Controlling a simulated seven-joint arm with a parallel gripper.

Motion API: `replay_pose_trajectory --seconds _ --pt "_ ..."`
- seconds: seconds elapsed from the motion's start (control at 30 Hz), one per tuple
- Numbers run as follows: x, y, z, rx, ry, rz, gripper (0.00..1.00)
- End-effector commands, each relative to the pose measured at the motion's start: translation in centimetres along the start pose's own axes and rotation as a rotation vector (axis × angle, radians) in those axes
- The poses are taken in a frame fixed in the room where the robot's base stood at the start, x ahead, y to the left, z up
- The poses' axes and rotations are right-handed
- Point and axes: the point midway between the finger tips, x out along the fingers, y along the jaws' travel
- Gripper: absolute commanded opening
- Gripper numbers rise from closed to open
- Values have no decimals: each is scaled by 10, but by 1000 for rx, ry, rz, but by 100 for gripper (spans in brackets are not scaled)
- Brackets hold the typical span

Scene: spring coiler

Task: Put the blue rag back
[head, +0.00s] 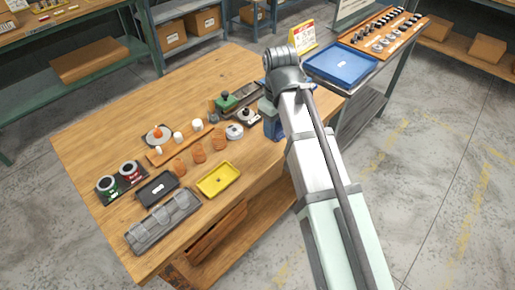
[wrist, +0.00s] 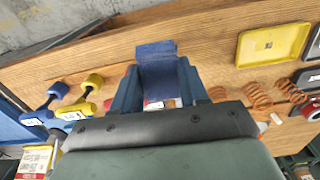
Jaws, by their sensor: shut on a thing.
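The blue rag (wrist: 157,62) is a flat dark-blue piece between the two blue fingers in the wrist view. My gripper (wrist: 158,84) is shut on it, and the rag sticks out past the fingertips. In the head view my gripper (head: 269,112) is over the right part of the wooden workbench, near its front edge. A dark-blue patch there (head: 274,130) looks like the rag hanging below the fingers, but the arm partly hides it. I cannot tell whether the rag touches the bench.
Yellow (head: 218,180), black (head: 158,187) and grey (head: 163,222) trays lie on the workbench (head: 110,140). Copper springs (head: 199,152) stand near my gripper's left. A green-handled device (head: 228,101) is behind. A blue tray (head: 343,64) lies on the side table.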

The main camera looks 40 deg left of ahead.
Motion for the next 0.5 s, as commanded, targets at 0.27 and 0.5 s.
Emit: replay_pose_trajectory --seconds 0.27,0.5 --pt "-18 -23 -37 -36 1 0 15" --pt "-10 -29 -42 -40 0 0 15"
